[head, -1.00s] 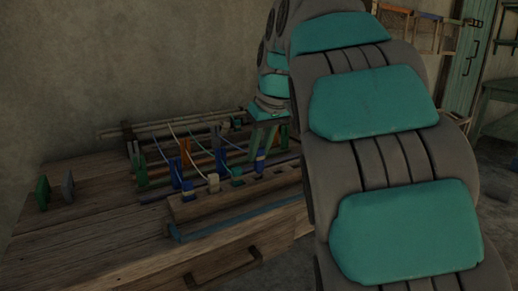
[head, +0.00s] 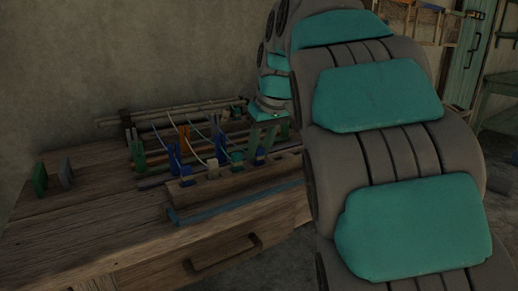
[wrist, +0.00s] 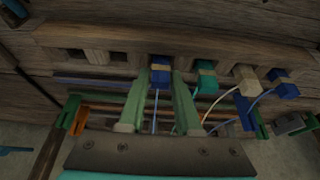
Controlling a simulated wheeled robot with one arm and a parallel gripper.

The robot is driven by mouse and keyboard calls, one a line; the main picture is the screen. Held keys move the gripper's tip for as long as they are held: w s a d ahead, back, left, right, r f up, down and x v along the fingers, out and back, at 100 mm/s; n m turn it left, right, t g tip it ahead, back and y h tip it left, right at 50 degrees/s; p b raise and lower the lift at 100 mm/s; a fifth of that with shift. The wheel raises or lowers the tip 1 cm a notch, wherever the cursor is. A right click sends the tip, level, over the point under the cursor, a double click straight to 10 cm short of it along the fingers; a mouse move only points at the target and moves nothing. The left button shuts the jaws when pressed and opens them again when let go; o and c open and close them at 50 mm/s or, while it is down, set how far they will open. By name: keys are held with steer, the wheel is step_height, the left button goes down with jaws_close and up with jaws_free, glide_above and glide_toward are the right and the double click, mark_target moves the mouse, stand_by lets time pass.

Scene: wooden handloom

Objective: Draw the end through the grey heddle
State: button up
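My gripper (wrist: 160,78) is open. Its two green fingers stand on either side of a blue end (wrist: 161,72) in the wooden rail, with a small gap visible on each side. A pale blue thread runs from this end between the fingers. In the head view my gripper (head: 264,142) is over the right part of the rail. A grey upright piece (head: 66,172), possibly the grey heddle, stands at the table's left beside a green one (head: 40,180). A grey piece (wrist: 289,124) also shows at the right in the wrist view. No eye in it is discernible.
The wooden rail (wrist: 95,37) also holds a teal end (wrist: 206,78), a beige end (wrist: 246,78) and another blue end (wrist: 284,85). Two slots beside the gripper are empty. Blue and orange heddles (head: 184,138) stand behind the rail. The table's left front is clear.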

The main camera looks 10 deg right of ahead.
steer(key=o, duration=0.3)
steer(key=shift+o, duration=0.2)
steer(key=a+v, duration=0.1)
steer(key=v, duration=0.6)
steer(key=shift+d+r, duration=0.35)
steer(key=shift+d, duration=0.2)
